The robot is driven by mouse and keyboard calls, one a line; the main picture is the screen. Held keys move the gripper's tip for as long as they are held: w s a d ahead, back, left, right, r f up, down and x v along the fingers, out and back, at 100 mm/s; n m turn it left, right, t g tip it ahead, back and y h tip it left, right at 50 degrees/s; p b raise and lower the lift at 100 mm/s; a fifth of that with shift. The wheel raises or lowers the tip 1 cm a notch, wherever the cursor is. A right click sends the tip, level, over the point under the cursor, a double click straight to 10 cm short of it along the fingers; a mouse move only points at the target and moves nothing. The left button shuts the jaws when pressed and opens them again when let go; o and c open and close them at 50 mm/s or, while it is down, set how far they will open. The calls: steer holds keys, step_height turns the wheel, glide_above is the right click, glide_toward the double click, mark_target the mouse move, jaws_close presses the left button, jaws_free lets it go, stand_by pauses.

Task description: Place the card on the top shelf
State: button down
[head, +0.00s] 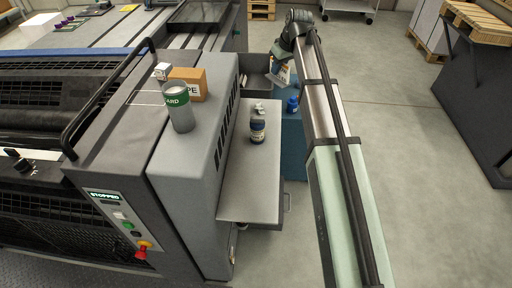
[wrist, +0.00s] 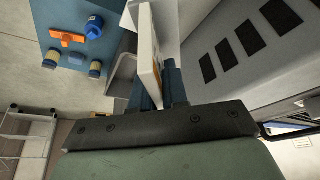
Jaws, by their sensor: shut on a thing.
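My gripper (head: 284,60) is at the far end of the arm, beyond the grey side shelf, near the blue cabinet. It is shut on a flat white card with coloured print (head: 285,77). In the wrist view the card (wrist: 149,50) stands nearly edge-on between the dark fingers (wrist: 160,85), which partly hide it. A flat grey shelf (head: 250,185) juts from the press side, with a dark bottle (head: 258,131) and a small white item on it. I cannot tell whether this is the top shelf.
A blue cabinet (head: 292,150) carries a blue bottle (head: 292,104); the wrist view shows an orange item (wrist: 67,38) and small jars there. A grey cylinder (head: 181,112) and cardboard box (head: 190,82) stand on the press.

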steer(key=s+d+f+m+h, duration=0.1)
steer(key=s+d+f+m, duration=0.1)
steer(key=s+d+f, duration=0.45)
steer(key=s+d+f+m, duration=0.2)
steer(key=s+d+f, duration=0.2)
steer(key=d+f, duration=0.5)
steer(key=s+a+r+n+g+y, duration=0.1)
steer(key=s+a+r+n+g, duration=0.2)
steer(key=s+a+n, duration=0.7)
steer(key=s+a+r+n+g+y, duration=0.15)
steer(key=s+a+r+n, duration=0.4)
steer(key=a, duration=0.75)
steer(key=shift+s+d+f+n+g, duration=0.1)
steer(key=shift+f+n, duration=0.4)
steer(key=shift+f, duration=1.45)
steer(key=shift+s+a+f+n+g, duration=0.15)
steer(key=shift+f+n, duration=0.4)
steer(key=shift+f, duration=1.45)
steer(key=shift+d+f+n+g, duration=0.15)
steer(key=shift+f+n, duration=0.35)
steer(key=shift+f, duration=1.45)
steer(key=shift+f, duration=0.15)
steer(key=c, duration=1.1)
jaws_free()
steer(key=shift+c, duration=0.2)
